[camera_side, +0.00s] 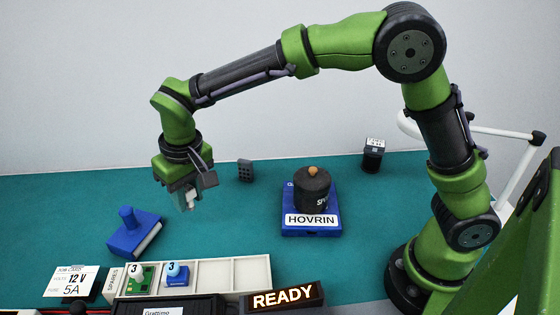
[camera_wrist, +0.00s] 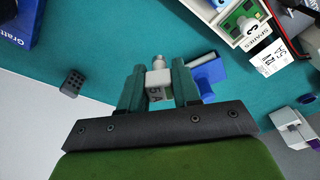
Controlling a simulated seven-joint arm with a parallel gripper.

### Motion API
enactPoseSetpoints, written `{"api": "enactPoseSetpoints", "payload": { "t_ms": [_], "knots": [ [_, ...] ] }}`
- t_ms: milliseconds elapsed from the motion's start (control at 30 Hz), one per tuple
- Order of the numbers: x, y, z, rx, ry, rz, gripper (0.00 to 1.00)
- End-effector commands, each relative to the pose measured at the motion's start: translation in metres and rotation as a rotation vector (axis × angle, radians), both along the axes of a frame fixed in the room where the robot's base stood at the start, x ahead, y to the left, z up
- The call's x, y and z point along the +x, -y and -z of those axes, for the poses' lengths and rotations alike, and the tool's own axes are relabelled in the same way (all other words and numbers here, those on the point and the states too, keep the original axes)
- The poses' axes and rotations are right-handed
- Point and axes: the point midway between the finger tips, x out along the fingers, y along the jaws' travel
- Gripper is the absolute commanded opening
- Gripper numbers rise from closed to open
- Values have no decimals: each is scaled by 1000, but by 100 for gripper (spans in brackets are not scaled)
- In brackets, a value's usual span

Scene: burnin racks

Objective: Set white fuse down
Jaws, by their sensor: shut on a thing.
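My gripper (camera_side: 187,203) hangs above the teal mat at the left of the side view. In the wrist view its two fingers (camera_wrist: 158,88) are closed on the sides of the white fuse (camera_wrist: 157,79). The fuse is a small pale block with a rounded silvery end and a "5A" mark. In the side view the fuse (camera_side: 191,199) shows only partly between the fingers, above the mat and apart from it.
A blue block with a knob (camera_side: 134,234) lies on the mat, left of my gripper. A white spares tray (camera_side: 236,273) stands in front. A small grey block (camera_side: 245,171) and a blue HOVRIN base (camera_side: 323,228) bearing a black cylinder (camera_side: 312,190) are to the right.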

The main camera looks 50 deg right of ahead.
Motion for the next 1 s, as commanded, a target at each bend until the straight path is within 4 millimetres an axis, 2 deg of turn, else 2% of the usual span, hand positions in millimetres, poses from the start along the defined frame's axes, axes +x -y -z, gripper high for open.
{"api": "enactPoseSetpoints", "payload": {
  "t_ms": [100, 267, 500, 900, 1000],
  "knots": [
    [0, 3, 20, -5, -4, 4, 2],
    [0, 3, 40, -5, -3, 4, 2],
    [0, 3, 84, -4, -4, 5, 2],
    [0, 3, 132, -3, -3, 7, 2],
    [0, 3, 139, -2, -1, 6, 2]
  ]
}}
